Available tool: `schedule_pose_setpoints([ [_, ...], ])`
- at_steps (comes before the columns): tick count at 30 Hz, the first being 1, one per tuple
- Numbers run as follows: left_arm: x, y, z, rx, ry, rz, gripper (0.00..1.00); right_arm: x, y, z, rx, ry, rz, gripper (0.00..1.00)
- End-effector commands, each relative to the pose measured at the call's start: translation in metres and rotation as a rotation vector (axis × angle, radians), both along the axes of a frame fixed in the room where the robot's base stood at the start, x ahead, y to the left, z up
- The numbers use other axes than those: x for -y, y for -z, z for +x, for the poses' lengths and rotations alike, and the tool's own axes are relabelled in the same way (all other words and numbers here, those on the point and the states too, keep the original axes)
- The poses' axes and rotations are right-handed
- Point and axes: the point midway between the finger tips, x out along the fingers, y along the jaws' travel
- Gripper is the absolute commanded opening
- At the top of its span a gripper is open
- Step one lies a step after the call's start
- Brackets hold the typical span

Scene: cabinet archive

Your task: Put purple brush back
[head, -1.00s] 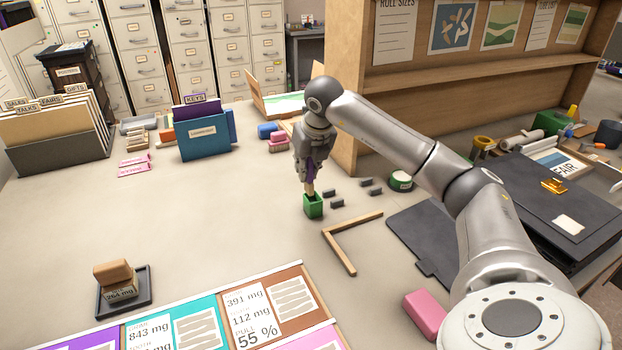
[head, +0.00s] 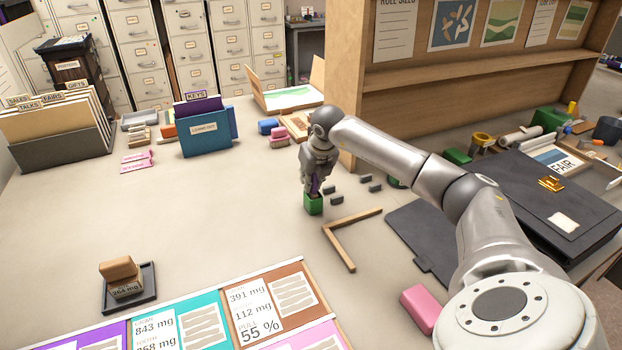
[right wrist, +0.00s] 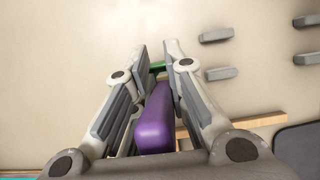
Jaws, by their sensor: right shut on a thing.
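The purple brush (right wrist: 157,122) is between the fingers of my right gripper (head: 316,186), which is shut on it. The brush points down, and its lower end is in the small green holder (head: 313,205) on the table. In the right wrist view the purple handle shows between the finger pads, with a bit of the green holder (right wrist: 157,67) beyond the fingertips. The brush's lower end is hidden by the holder and fingers. My left gripper is not in view.
Several small grey blocks (head: 365,178) lie right of the holder. A wooden L-shaped piece (head: 338,247) lies in front of it. A dark portfolio (head: 545,205), a pink block (head: 421,308) and a wooden shelf (head: 480,75) are to the right. The table's middle left is clear.

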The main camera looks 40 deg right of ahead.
Motion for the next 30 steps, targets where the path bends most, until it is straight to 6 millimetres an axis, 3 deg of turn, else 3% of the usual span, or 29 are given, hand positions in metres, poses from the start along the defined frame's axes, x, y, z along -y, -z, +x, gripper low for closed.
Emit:
schedule_pose_setpoints([
  [1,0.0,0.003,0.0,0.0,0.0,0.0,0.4,0.0,0.003,0.0,0.0,0.0,0.0,0.0],
  [2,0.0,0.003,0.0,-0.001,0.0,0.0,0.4,0.0,0.003,0.0,0.0,0.0,0.0,0.15],
  [7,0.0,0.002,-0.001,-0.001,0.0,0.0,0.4,0.0,0.002,0.0,-0.001,0.0,0.0,0.35],
  [19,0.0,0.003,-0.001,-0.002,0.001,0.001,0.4,0.0,-0.002,-0.001,0.002,0.0,-0.001,0.35],
  [27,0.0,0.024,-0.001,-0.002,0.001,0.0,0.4,-0.003,-0.046,-0.021,0.005,-0.001,-0.003,0.35],
  [30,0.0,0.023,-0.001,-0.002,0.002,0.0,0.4,-0.006,-0.067,-0.028,0.005,-0.001,-0.002,0.35],
])
